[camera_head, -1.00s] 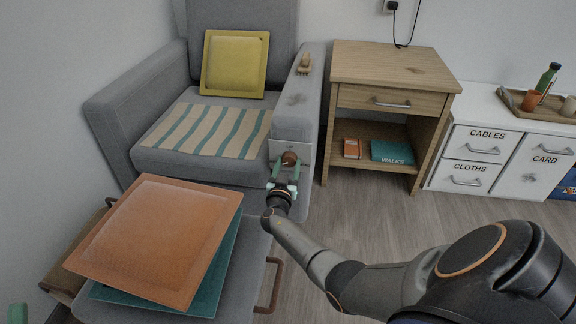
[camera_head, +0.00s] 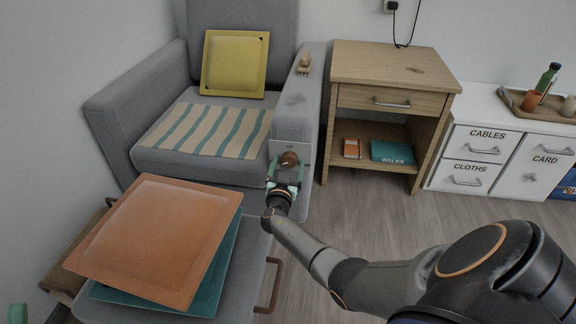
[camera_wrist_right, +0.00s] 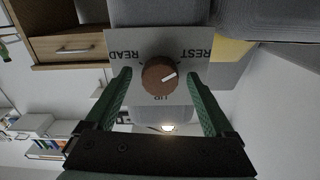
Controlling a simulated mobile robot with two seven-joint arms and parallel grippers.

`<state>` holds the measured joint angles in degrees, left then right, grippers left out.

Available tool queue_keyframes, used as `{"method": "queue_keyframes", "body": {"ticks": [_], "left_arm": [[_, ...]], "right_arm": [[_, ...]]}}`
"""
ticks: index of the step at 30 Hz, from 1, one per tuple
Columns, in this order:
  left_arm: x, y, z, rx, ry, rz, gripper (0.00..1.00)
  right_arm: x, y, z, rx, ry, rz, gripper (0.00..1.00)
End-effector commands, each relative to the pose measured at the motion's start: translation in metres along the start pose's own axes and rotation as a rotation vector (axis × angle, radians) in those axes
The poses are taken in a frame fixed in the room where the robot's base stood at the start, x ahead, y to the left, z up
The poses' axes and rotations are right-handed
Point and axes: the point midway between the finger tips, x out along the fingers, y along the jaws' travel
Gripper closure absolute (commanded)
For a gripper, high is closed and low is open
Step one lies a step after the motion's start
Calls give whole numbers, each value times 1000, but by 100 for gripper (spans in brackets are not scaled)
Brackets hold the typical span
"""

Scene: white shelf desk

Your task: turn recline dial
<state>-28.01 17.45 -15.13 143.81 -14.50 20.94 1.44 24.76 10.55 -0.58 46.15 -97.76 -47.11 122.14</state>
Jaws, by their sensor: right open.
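The recline dial (camera_head: 289,159) is a round brown knob on the front of the grey armchair's (camera_head: 298,118) right armrest. In the right wrist view the dial (camera_wrist_right: 157,78) sits on a pale plate (camera_wrist_right: 133,44) lettered READ, REST and UP, which appears upside down. Its white pointer mark points right and slightly up, toward the REST side. My right gripper (camera_head: 286,172) is open, its green fingers (camera_wrist_right: 158,84) on either side of the dial with gaps. A green tip of my left gripper (camera_head: 17,313) shows at the lower left corner; its jaws are hidden.
An orange cushion (camera_head: 150,240) lies on a teal one (camera_head: 218,275) on a grey seat in front. A wooden side table (camera_head: 395,66) and white cabinet (camera_head: 478,135) stand right. A brush (camera_head: 304,66) lies on the armrest. Floor (camera_head: 370,215) is clear between.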

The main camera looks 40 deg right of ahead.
Motion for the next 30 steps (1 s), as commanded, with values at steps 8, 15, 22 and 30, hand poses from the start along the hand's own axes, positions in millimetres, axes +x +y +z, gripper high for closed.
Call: {"method": "queue_keyframes", "body": {"ticks": [8,15,22,30], "left_arm": [[4,-2,-4,-2,1,-2,14],[14,-10,-16,-16,8,-10,14],[18,-14,-22,-17,16,-15,14],[19,-15,-24,-19,21,-14,14]], "right_arm": [[-13,-1,-1,-2,-1,-3,12],[-62,0,-1,0,-3,-3,12],[-106,0,0,0,-3,-2,12],[-125,0,0,0,0,-1,12]]}}
